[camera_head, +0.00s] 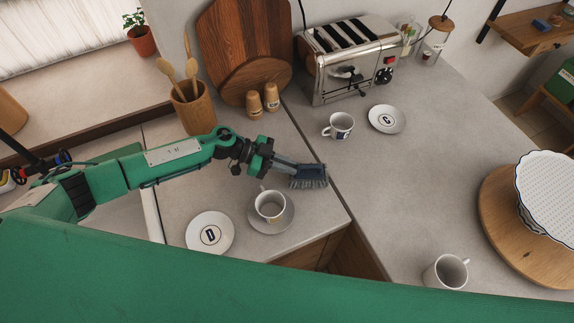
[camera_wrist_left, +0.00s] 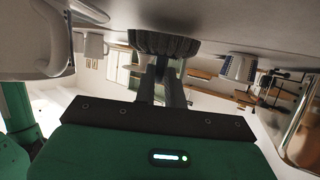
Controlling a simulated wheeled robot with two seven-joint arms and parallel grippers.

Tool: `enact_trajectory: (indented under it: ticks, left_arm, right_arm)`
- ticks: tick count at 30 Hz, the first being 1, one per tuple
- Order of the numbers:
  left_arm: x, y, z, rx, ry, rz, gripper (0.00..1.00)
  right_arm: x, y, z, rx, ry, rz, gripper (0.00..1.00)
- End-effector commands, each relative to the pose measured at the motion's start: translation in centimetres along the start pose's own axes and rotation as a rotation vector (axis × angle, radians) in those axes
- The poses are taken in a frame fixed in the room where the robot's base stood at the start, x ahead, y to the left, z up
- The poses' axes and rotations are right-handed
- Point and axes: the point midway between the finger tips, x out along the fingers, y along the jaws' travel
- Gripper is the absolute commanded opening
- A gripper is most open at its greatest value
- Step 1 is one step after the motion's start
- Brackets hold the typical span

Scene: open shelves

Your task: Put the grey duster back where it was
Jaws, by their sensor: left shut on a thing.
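The grey duster (camera_head: 311,177) is a dark grey brush with bristles, low over the counter just beyond the cup on its saucer in the head view. My left gripper (camera_head: 284,165) is shut on its handle. In the left wrist view the duster's round bristled head (camera_wrist_left: 163,43) shows beyond the two fingers (camera_wrist_left: 163,88), close to the counter surface, which appears at the top. I cannot tell whether the bristles touch the counter. My right gripper is not in view.
A white cup (camera_head: 270,205) on a saucer (camera_head: 284,222) stands close to the duster. A "D" saucer (camera_head: 210,233), a "C" saucer (camera_head: 387,119), a printed mug (camera_head: 339,126), another mug (camera_head: 445,272) and a toaster (camera_head: 350,62) stand around. The counter's middle right is clear.

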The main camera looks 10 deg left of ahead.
Motion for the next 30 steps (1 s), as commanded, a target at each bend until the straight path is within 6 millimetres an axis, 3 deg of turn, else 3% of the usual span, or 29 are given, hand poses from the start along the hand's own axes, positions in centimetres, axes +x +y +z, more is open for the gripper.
enact_trajectory:
  ticks: [3, 14, 15, 18, 30]
  left_arm:
    - [0.39, 0.00, 0.89, -0.001, 0.002, 0.000, 0.00]
    - [0.54, -0.01, 1.29, 0.001, 0.001, 0.000, 0.00]
    - [0.50, -0.01, 1.22, 0.001, 0.001, 0.000, 0.19]
    - [0.50, 0.00, 1.21, 0.001, 0.001, 0.000, 0.34]
    - [-0.31, -0.06, 1.23, 0.000, -0.001, -0.002, 0.34]
  right_arm:
    - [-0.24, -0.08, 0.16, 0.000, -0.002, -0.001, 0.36]
    - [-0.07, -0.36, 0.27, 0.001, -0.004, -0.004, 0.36]
    - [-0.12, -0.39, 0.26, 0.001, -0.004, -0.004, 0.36]
    - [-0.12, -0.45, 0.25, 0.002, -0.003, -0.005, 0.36]
    - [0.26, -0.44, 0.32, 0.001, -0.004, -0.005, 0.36]
